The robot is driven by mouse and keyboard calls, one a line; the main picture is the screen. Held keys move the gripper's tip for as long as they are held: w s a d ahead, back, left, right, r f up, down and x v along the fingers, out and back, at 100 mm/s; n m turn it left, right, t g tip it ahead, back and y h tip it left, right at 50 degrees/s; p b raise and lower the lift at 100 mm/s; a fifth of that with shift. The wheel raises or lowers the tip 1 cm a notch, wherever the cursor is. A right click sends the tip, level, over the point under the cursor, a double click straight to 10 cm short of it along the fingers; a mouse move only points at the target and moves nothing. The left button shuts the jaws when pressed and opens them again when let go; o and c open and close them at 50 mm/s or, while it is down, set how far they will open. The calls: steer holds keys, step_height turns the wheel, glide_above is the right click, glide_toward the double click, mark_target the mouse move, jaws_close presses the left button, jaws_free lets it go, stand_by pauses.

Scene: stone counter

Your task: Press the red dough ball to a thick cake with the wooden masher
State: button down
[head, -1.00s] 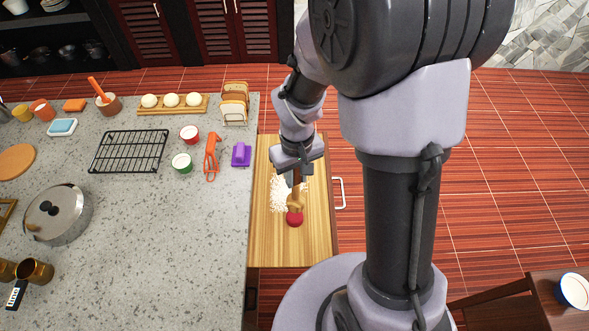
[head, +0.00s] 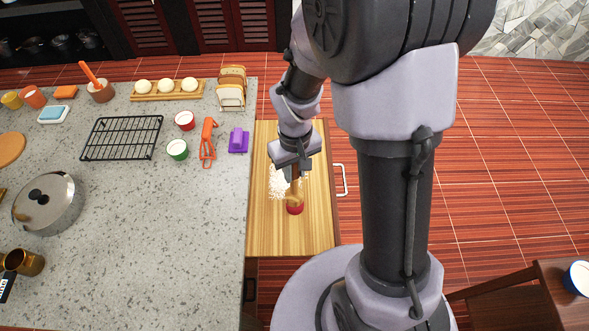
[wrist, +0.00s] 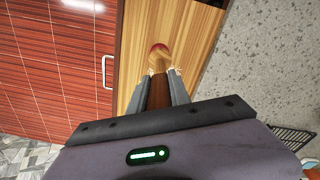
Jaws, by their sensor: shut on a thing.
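The red dough ball (head: 295,209) lies on the pull-out wooden board and shows as a small red patch under the masher's lower end. It also shows in the wrist view (wrist: 158,47), partly covered by the masher head. The wooden masher (head: 296,193) stands about upright, its head on or just over the dough; contact is hard to tell. Its brown handle also shows in the wrist view (wrist: 158,92). My gripper (head: 296,172) is shut on the handle above the dough, and its two fingers flank the handle in the wrist view (wrist: 160,98).
White flour (head: 278,183) is scattered on the board (head: 318,232), left of the masher. The board's right side is clear.

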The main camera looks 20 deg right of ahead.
mark_target(295, 179)
steer(key=shift+s+f+b, duration=0.1)
steer(key=shift+f+b, duration=1.9)
steer(key=shift+b, duration=0.4)
stand_by(3.9)
